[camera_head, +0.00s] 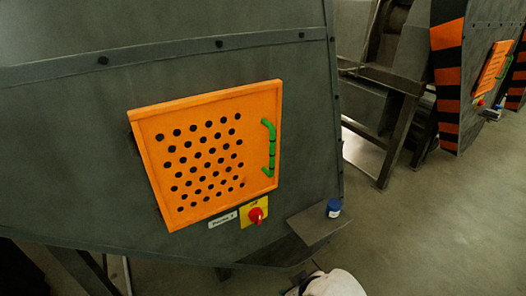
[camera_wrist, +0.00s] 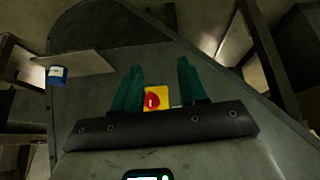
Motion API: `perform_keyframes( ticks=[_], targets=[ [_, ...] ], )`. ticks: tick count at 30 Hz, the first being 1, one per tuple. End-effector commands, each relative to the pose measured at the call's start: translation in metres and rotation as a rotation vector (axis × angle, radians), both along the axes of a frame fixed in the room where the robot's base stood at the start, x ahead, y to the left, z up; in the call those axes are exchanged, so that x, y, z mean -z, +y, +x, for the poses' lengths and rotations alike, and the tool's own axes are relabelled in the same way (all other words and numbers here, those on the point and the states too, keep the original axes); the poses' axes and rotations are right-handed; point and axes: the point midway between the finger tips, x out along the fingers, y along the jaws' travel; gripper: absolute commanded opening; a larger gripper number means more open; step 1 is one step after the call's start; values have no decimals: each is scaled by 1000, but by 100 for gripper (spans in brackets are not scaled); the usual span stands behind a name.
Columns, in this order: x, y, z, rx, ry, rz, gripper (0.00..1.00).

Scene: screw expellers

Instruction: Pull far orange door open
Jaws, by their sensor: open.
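The far orange door (camera_head: 492,66) is small at the upper right of the head view, on a distant grey machine with orange and black stripes. It has a green handle (camera_head: 506,68) along its right side. It looks shut, but it is too small to be sure. A nearer orange door (camera_head: 205,153) with black holes and a green handle (camera_head: 269,148) is shut on the close grey machine. My gripper (camera_wrist: 160,65) is open and empty in the wrist view. Its green fingers stand either side of a red knob (camera_wrist: 152,100) on a yellow plate. Neither door shows there.
The near machine has a red knob (camera_head: 256,215) below its door and a grey shelf (camera_head: 313,224) with a blue jar (camera_head: 333,208). The jar also shows in the wrist view (camera_wrist: 57,76). Metal framework (camera_head: 400,100) stands between the machines. Open floor (camera_head: 430,215) lies at the right.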

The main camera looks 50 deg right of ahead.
Motion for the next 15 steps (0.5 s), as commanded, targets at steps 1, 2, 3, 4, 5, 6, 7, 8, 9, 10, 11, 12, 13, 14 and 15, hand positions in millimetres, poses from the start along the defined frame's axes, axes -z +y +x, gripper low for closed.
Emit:
perform_keyframes(
  ticks=[1,2,3,4,5,6,7,8,9,10,11,12,13,14,15],
  targets=[
    [-21,-14,20,45,-103,-28,38],
    [-33,-23,31,68,-166,-47,38],
    [-49,-33,45,96,-251,-73,38],
    [-62,-41,55,115,-315,-92,38],
    [-75,-49,64,131,-378,-113,38],
    [-94,-59,75,151,-462,-140,38],
    [-108,-66,81,162,-522,-160,38],
    [-122,-72,87,172,-580,-181,38],
    [-140,-80,94,181,-652,-206,38],
    [-152,-85,98,186,-702,-225,38],
    [-164,-89,102,188,-747,-240,38],
    [-178,-93,105,190,-802,-262,38],
    [-187,-96,107,189,-838,-274,38],
    [-195,-98,109,189,-869,-286,38],
    [-204,-100,110,186,-903,-300,38]
  ],
)
